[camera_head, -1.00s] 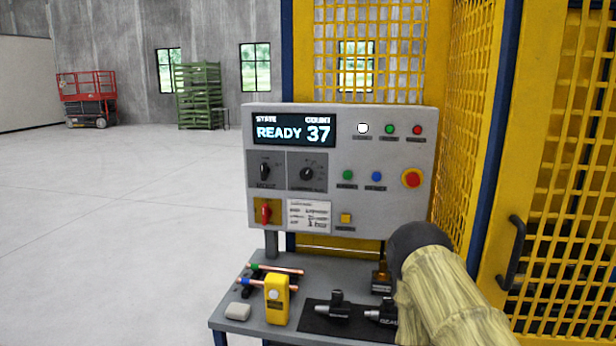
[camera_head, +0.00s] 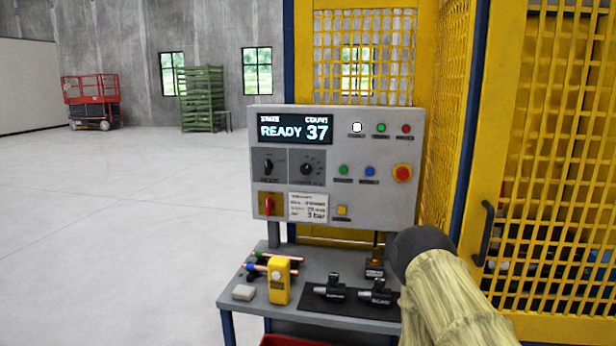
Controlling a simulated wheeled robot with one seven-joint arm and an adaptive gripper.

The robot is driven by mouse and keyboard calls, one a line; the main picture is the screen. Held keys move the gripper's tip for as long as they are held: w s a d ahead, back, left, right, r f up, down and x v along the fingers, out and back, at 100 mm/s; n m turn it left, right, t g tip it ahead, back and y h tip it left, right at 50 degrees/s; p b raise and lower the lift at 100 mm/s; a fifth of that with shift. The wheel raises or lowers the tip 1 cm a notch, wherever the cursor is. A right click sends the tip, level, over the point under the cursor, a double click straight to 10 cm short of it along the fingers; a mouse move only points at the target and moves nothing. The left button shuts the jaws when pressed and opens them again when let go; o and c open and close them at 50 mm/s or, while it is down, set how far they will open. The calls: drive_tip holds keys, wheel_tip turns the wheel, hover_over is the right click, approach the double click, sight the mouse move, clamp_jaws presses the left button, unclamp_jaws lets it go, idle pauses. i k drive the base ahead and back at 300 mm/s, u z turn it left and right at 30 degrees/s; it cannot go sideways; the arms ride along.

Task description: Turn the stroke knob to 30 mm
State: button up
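The grey control panel (camera_head: 398,222) stands upright above a small bench. It carries two black rotary knobs: a left knob (camera_head: 267,167) with its grip roughly upright, and a right knob (camera_head: 306,169) on a dark plate with scale marks around it. The right one looks like the stroke knob, but its label and pointer position are too small to read. The display (camera_head: 292,129) reads READY and 37. My arm, in a yellowish sleeve with a dark rounded joint, shows at lower right. My gripper is not visible, and nothing of mine touches the knobs.
The bench (camera_head: 240,315) holds copper tubes, a yellow device (camera_head: 279,281) and black fixtures (camera_head: 330,288). Yellow mesh guarding (camera_head: 555,200) stands right. Floor at left is clear.

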sight(305, 168)
drive_tip(key=u, duration=0.05)
drive_tip(key=k, duration=0.15)
drive_tip(key=u, duration=1.2)
drive_tip(key=i, duration=1.1)
drive_tip(key=z, duration=0.9)
